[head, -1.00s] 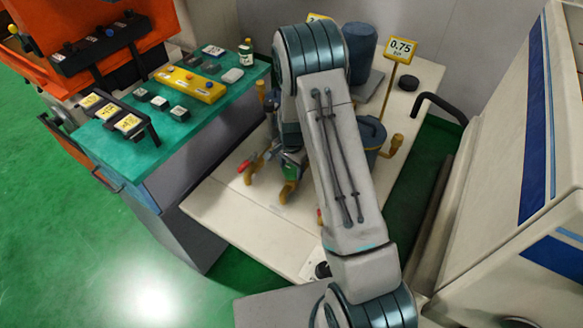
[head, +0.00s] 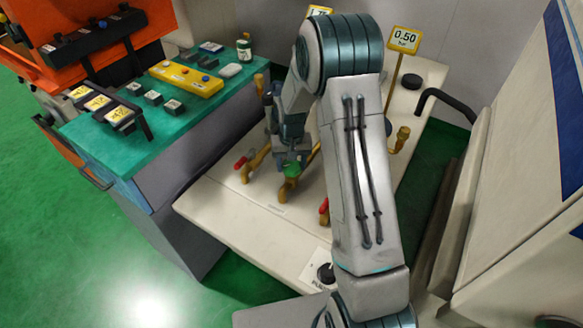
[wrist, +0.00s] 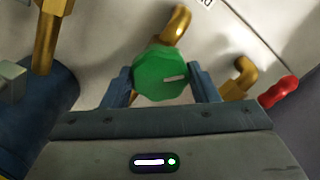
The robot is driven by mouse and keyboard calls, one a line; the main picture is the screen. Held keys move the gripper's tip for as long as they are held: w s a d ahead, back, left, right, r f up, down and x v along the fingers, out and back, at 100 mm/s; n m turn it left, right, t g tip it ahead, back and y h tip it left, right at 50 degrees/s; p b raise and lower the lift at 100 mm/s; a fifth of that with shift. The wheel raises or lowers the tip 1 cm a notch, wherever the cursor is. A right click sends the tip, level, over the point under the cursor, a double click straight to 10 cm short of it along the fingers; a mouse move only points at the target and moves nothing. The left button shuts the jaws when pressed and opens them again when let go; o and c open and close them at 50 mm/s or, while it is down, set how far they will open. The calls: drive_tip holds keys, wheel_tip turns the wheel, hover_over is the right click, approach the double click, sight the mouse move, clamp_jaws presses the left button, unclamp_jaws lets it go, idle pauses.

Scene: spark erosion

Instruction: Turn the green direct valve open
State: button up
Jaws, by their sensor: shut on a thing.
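The green direct valve (wrist: 160,75) is a round green knob with a pale mark on a brass pipe. In the wrist view it sits between the two fingers of my gripper (wrist: 162,88), which is shut on it. The pale mark points to the right. In the head view the green knob (head: 291,170) shows just below my gripper (head: 290,155), on a brass elbow pipe (head: 288,190) standing on the pale bench. My arm hides part of the bench and the equipment behind it.
Red-handled brass valves (head: 241,163) stand close by on the pale bench (head: 235,212). A yellow sign reading 0.50 (head: 404,40) stands behind my arm. A green-topped cabinet (head: 150,140) is at left. A black knob (head: 326,272) sits near the bench's front edge.

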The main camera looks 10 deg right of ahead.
sight(291, 164)
drive_tip(key=n+b, duration=0.1)
drive_tip(key=n, duration=0.2)
drive_tip(key=shift+n, duration=0.4)
drive_tip(key=n+b, duration=0.1)
drive_tip(key=n, duration=0.2)
drive_tip(key=shift+n, duration=0.3)
drive_tip(key=n, duration=0.3)
drive_tip(key=shift+w+n, duration=0.1)
drive_tip(key=shift+n, duration=1.8)
drive_tip(key=o, duration=1)
wheel_tip(291, 164, up, 14)
